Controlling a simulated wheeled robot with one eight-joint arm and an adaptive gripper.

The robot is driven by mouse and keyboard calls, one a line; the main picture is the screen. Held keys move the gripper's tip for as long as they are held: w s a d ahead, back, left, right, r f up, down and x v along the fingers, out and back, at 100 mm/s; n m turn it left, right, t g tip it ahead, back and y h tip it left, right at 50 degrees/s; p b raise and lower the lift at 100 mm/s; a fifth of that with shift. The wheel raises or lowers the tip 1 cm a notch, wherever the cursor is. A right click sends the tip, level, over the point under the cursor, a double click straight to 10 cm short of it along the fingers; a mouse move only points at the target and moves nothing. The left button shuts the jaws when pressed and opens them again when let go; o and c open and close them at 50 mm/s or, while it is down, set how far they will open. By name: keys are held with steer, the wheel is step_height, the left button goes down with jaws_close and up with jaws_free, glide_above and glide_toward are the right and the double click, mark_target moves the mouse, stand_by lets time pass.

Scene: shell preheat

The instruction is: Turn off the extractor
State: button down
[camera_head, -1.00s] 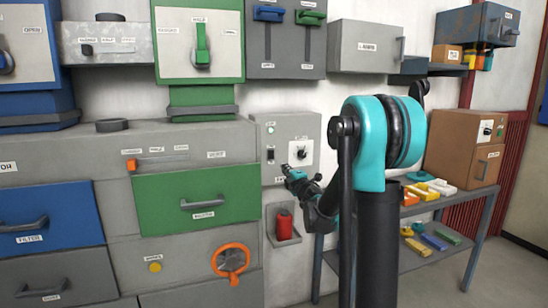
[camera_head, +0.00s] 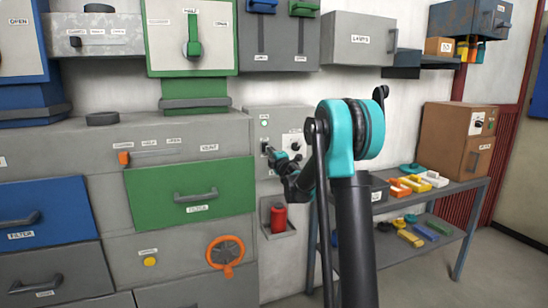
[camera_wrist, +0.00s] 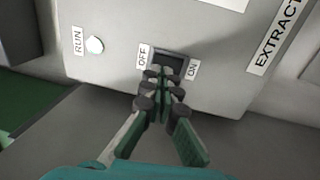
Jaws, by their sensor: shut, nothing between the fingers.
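The extractor switch is a dark rocker (camera_wrist: 172,58) in a recess between the OFF label (camera_wrist: 144,56) and the ON label (camera_wrist: 193,70) in the wrist view. The grey control box (camera_head: 278,113) that carries it stands right of the green drawer in the head view. A small pale RUN lamp (camera_wrist: 94,45) is on the same face, beyond the OFF side. My gripper (camera_wrist: 163,76) is shut and empty, its fingertips right at the switch and covering its lower part. I cannot tell whether they touch it. In the head view my gripper (camera_head: 272,153) is at the box's left part.
A knob (camera_head: 297,145) is right of the switch, partly behind my gripper. A red cylinder (camera_head: 278,217) sits in a holder below. The green drawer (camera_head: 190,194) is to the left. A grey shelf table (camera_head: 462,187) with coloured blocks stands right.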

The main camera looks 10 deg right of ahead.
mark_target(265, 145)
steer(key=shift+x, duration=1.55)
steer(key=shift+w+r, duration=0.2)
steer(key=shift+w, duration=0.15)
steer(key=shift+s, duration=0.1)
steer(key=shift+s, duration=0.3)
steer(key=s+d+r, duration=0.1)
steer(key=s+d, duration=0.2)
steer(key=s, duration=0.9)
steer(key=shift+s+d+r, duration=0.25)
steer(key=shift+s+r, duration=0.1)
steer(key=shift+s, duration=0.05)
